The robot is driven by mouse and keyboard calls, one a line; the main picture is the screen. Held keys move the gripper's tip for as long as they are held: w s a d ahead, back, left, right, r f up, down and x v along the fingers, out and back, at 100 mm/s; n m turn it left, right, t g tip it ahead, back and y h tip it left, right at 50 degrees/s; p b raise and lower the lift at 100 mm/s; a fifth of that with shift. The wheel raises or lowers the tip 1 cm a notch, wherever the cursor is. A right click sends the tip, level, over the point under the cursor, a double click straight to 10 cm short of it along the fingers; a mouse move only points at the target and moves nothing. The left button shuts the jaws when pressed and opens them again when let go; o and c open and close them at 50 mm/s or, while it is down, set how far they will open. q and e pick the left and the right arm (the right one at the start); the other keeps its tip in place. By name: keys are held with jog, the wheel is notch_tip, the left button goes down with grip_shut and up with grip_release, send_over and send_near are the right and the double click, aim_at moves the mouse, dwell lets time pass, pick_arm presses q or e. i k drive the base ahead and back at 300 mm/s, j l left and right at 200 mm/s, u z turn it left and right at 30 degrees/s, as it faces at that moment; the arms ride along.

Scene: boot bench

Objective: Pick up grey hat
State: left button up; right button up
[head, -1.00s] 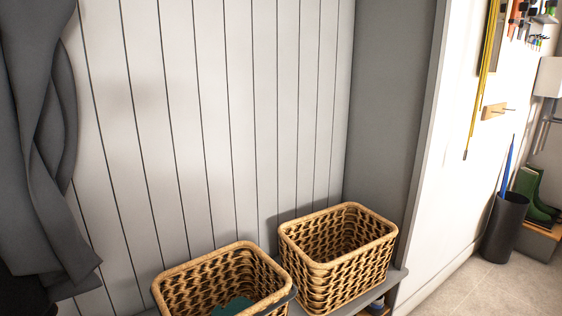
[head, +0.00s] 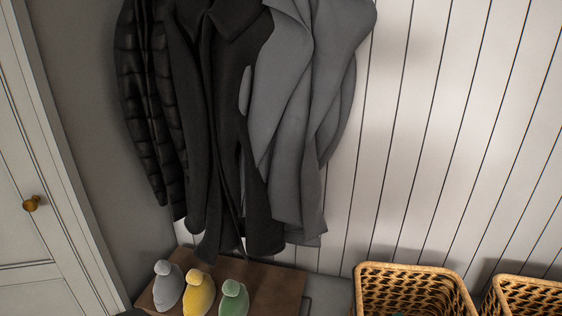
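A grey knitted hat with a pompom (head: 168,288) stands upright at the left of a row on a brown wooden board (head: 272,283). A yellow hat (head: 199,292) and a green hat (head: 233,299) stand to its right in the same row. The bottoms of the hats are near or past the lower edge of the head view. Neither of my grippers can be made out. A small dark shape at the bottom edge, left of the hats, is too little to identify.
Dark and grey coats (head: 215,120) hang on the panelled wall above the hats. A wicker basket (head: 412,272) stands right of the board, with a second basket (head: 525,287) beyond it. A white door (head: 40,190) with a brass knob is at the left.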

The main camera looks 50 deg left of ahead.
aim_at(170, 283)
jog(key=u, duration=2.45)
jog(key=i+j+z, duration=0.1)
jog(key=j, duration=0.3)
jog(key=i+j+z, duration=0.1)
jog(key=j, duration=0.3)
jog(key=i, duration=0.1)
